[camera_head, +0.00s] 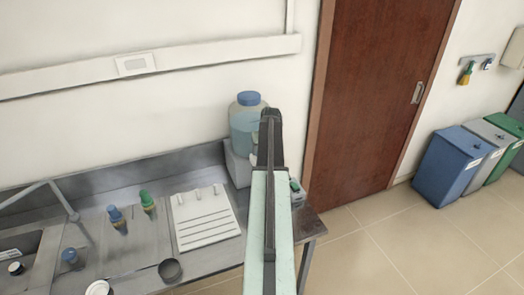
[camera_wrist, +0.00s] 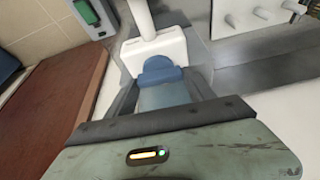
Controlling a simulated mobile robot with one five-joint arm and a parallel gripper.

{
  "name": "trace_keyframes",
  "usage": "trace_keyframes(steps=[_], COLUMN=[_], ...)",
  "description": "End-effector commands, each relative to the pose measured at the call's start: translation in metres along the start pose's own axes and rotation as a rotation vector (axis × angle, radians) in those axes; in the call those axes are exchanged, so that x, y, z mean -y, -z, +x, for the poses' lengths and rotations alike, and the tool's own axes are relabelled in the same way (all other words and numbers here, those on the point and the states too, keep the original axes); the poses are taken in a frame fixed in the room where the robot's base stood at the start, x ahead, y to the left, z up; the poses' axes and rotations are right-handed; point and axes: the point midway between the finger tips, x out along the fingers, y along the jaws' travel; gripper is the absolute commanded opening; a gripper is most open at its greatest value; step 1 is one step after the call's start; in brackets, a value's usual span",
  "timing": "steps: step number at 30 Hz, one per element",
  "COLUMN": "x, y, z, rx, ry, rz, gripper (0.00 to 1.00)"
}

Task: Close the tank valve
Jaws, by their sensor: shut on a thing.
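The tank (camera_head: 245,128) is a clear jug with bluish liquid and a blue cap, on a white block (camera_head: 237,166) at the counter's right end. In the wrist view, the valve (camera_wrist: 150,48) is a white body with a white pipe running up from it and a blue handle (camera_wrist: 160,70) below. My gripper (camera_wrist: 160,86) has its dark fingers on both sides of the blue handle and is shut on it. In the head view my arm hides the valve and the gripper's fingertips.
A small device with a green panel (camera_wrist: 86,13) stands near the valve. A brown door (camera_head: 375,90) and bins (camera_head: 447,165) are to the right.

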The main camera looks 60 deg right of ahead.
Motion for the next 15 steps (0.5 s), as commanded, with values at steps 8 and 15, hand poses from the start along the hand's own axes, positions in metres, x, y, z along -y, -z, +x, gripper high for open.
trace_keyframes(steps=[8, 15], x=[0.0006, 0.0008], y=[0.0033, 0.0032], z=[0.0002, 0.0002], rx=[-0.008, -0.008], ry=[0.023, 0.026], rz=[-0.055, -0.061], gripper=[0.21, 0.21])
